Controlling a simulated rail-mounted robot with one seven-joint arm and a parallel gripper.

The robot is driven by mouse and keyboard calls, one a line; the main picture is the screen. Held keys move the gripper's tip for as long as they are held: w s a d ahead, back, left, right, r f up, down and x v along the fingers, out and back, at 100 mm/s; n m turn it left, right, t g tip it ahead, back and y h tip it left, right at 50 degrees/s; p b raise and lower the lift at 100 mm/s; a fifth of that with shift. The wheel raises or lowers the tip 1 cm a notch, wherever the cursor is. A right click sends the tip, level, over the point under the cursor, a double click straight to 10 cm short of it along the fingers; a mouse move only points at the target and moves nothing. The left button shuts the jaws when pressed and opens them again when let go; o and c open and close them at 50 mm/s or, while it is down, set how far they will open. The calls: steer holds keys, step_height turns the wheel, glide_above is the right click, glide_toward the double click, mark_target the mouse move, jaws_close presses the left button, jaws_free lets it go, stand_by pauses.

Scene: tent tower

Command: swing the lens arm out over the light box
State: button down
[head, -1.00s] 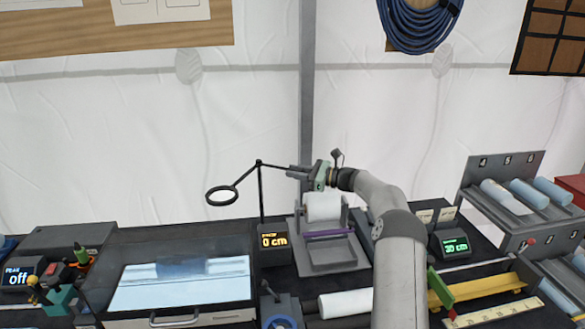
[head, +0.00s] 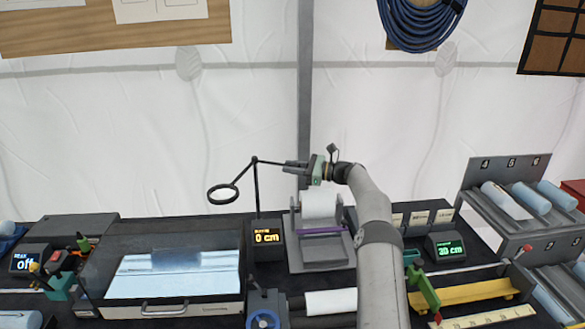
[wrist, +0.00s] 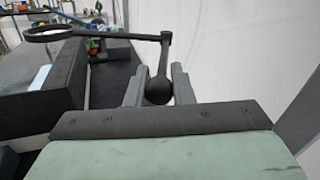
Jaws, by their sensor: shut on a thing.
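The lens arm (head: 238,177) is a thin black bar on top of an upright post (head: 257,190), with a black ring lens (head: 222,194) at its left end. In the head view the ring shows above the back of the light box (head: 175,280), which has a glowing white top. My gripper (head: 290,167) is at the other end of the bar, right of the post. In the wrist view my gripper (wrist: 158,92) is shut on a dark ball knob (wrist: 158,91). The ring (wrist: 47,32) shows there at upper left; its exact place over the box is hard to tell.
A display reading 0 cm (head: 267,237) stands by the post's foot. A stand with a white roll (head: 319,206) sits below my gripper. A rack of blue rolls (head: 520,197) is at right.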

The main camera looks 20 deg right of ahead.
steer(key=c, duration=1.3)
jaws_free()
steer(key=b+v, duration=0.4)
steer(key=v, duration=1.3)
steer(key=shift+s+d+b, duration=0.1)
steer(key=shift+d+b, duration=0.05)
steer(key=shift+b, duration=0.2)
